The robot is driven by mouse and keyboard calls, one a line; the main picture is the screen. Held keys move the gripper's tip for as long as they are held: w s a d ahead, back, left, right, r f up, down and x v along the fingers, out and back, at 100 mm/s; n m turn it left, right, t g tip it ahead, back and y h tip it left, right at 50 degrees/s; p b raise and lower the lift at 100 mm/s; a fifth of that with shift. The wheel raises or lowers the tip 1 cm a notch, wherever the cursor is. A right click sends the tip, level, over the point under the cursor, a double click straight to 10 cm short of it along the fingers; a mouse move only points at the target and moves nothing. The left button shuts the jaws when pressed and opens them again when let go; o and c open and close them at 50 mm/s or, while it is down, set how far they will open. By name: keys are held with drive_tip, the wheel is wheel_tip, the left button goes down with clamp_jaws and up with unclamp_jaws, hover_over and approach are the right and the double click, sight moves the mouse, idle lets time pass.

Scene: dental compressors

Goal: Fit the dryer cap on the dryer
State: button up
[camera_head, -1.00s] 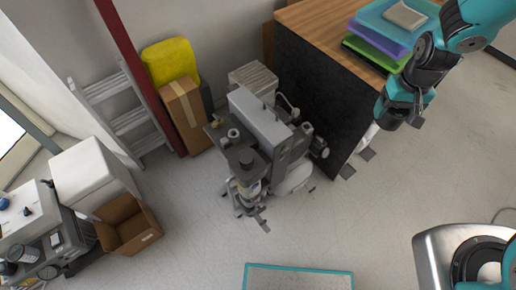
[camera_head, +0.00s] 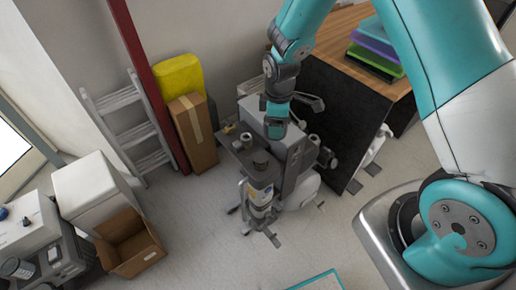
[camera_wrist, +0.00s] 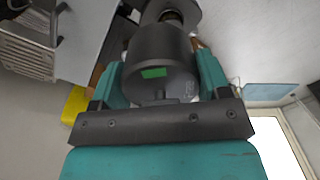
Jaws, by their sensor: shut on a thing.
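The held dryer cap (camera_wrist: 160,62) is a dark grey cylinder with a green label in the wrist view. My gripper (camera_wrist: 160,85) is shut around it, with a teal finger on each side. In the head view my gripper (camera_head: 275,125) is over the grey compressor unit (camera_head: 293,152). It hides the cap there. What looks like the dryer (camera_head: 260,194) is an upright cylinder with a dark round top, at the front of the unit. In the wrist view a dark round part (camera_wrist: 183,12) lies just beyond the cap; I cannot tell whether they touch.
A desk (camera_head: 345,120) with coloured folders (camera_head: 376,48) stands right of the unit. Behind it are a cardboard box (camera_head: 193,133), a yellow container (camera_head: 180,76), a red post (camera_head: 150,85) and a ladder (camera_head: 135,125). An open carton (camera_head: 128,245) is at left.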

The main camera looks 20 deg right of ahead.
sight(262, 157)
drive_tip(key=a+f+n+b, duration=0.1)
drive_tip(key=f+n, duration=0.1)
drive_tip(key=n, duration=0.1)
drive_tip(key=a+f+n+b, duration=0.1)
drive_tip(key=a+f+n, duration=0.1)
drive_tip(key=n, duration=0.1)
drive_tip(key=a+f+n+b, duration=0.1)
drive_tip(key=f+n, duration=0.1)
drive_tip(key=shift+w+a+n+b, duration=0.15)
drive_tip(key=shift+w+n+b, duration=0.15)
drive_tip(key=shift+w+n, duration=0.1)
drive_tip(key=shift+f+b, duration=1.9)
drive_tip(key=shift+f, duration=0.65)
drive_tip(key=shift+f, duration=0.15)
drive_tip(key=shift+f+b, duration=1.25)
drive_tip(key=shift+f, duration=0.5)
drive_tip(key=o, duration=1.1)
drive_tip(key=shift+r, duration=0.1)
drive_tip(key=shift+c, duration=0.2)
wheel_tip(262, 157, up, 17)
drive_tip(key=shift+r, duration=0.2)
